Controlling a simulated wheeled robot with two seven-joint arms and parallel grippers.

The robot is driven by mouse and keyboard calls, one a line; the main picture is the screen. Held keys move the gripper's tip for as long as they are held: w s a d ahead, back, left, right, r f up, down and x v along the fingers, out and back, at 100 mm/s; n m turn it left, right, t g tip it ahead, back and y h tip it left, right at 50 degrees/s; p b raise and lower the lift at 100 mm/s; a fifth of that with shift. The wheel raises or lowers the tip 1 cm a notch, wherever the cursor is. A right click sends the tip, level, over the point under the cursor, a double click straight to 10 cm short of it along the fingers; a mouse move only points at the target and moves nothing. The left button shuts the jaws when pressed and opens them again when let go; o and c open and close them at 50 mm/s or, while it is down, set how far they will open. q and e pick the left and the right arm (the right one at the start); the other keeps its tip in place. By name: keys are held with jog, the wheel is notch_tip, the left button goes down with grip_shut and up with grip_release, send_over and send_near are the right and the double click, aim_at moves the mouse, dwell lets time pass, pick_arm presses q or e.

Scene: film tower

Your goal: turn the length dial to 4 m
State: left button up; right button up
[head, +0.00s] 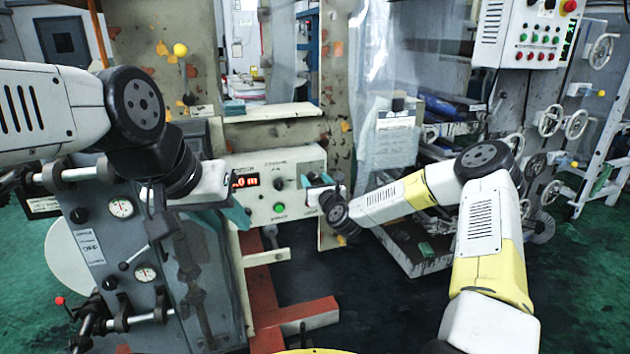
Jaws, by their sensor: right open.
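The white control box (262,164) in the middle carries a red lit display (250,181), a dark round dial (279,183) and a green button (279,207). The display ends in ".0 m"; its first digit is hard to read beside my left gripper. My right gripper (317,180) has teal fingertips and is open and empty, just right of the dial and apart from it in the picture. My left gripper (236,208) is in front of the box's left edge, below the display. Its teal fingers overlap in this view, so their gap cannot be told.
A grey panel with gauges (121,208) and rods stands at the left under my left arm. A red floor beam (296,314) lies below the box. A second control box (527,33) hangs at the upper right, above several handwheels (550,120).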

jog(key=shift+c, duration=0.4)
grip_shut()
